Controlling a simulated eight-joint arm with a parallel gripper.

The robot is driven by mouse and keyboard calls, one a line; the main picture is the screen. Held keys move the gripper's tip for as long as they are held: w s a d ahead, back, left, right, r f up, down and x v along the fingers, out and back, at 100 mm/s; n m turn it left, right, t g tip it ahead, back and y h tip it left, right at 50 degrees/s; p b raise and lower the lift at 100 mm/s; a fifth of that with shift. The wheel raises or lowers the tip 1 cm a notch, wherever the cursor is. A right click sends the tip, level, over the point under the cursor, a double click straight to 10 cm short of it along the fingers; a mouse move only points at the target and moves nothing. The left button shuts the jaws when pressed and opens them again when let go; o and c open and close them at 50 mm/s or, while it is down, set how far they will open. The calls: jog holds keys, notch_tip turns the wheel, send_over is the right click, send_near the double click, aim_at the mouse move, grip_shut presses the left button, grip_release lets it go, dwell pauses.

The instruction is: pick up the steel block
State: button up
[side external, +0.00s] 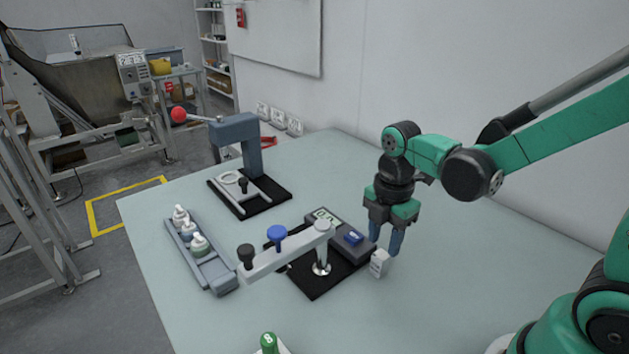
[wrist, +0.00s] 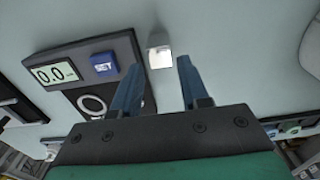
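The steel block (side external: 379,263) is a small pale grey block standing upright on the table, just off the corner of the dark scale. In the wrist view the block (wrist: 159,56) shows a bright face between and slightly beyond the two blue fingertips. My gripper (side external: 385,243) points down just above and behind the block in the side view. In the wrist view my gripper (wrist: 159,68) is open, with a gap on both sides of the block. I cannot tell how far the tips are above it.
The scale (side external: 353,239) with a display and blue button stands close beside the block. A pale bar (side external: 291,250) with dark and blue knobs stands before it. A press (side external: 240,150) and a bottle tray (side external: 199,255) stand farther left. The table right of the block is clear.

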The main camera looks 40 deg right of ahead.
aim_at(382, 254)
jog(key=shift+f, duration=2.3)
grip_shut()
